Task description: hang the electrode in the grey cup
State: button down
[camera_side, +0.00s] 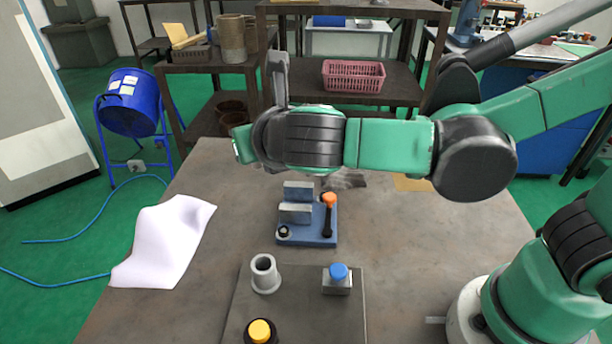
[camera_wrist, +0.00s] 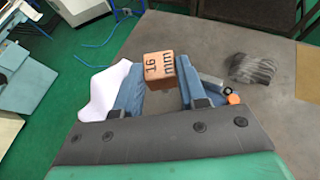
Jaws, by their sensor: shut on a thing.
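In the wrist view, my gripper (camera_wrist: 160,78) is shut on a copper-coloured block marked "16 mm", the electrode (camera_wrist: 160,68), held between its two blue-grey fingers. The electrode's lower part is hidden. In the side view my wrist is raised above the table; the fingertips and electrode cannot be made out there. The grey cup (camera_side: 264,275) stands upright on a dark plate (camera_side: 300,312) at the front, nothing visible in it. A blue fixture (camera_side: 307,239) with grey jaws and an orange-knobbed lever (camera_side: 328,214) sits behind the plate; its orange knob (camera_wrist: 233,99) also shows in the wrist view.
On the plate, a blue-capped block (camera_side: 337,280) stands right of the cup and a yellow-capped piece (camera_side: 260,331) stands in front. A white sheet (camera_side: 165,240) lies at the table's left edge. A grey glove (camera_wrist: 252,67) lies farther back. The table's right side is mostly clear.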

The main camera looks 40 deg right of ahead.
jog(key=s+a+f, duration=0.3)
jog(key=s+a, duration=0.2)
jog(key=s, duration=0.2)
jog(key=shift+s+a+f, duration=0.15)
jog(key=shift+s+f, duration=0.05)
jog(key=shift+f, duration=0.2)
jog(key=shift+f, duration=2.7)
jog(key=shift+w+r, duration=0.1)
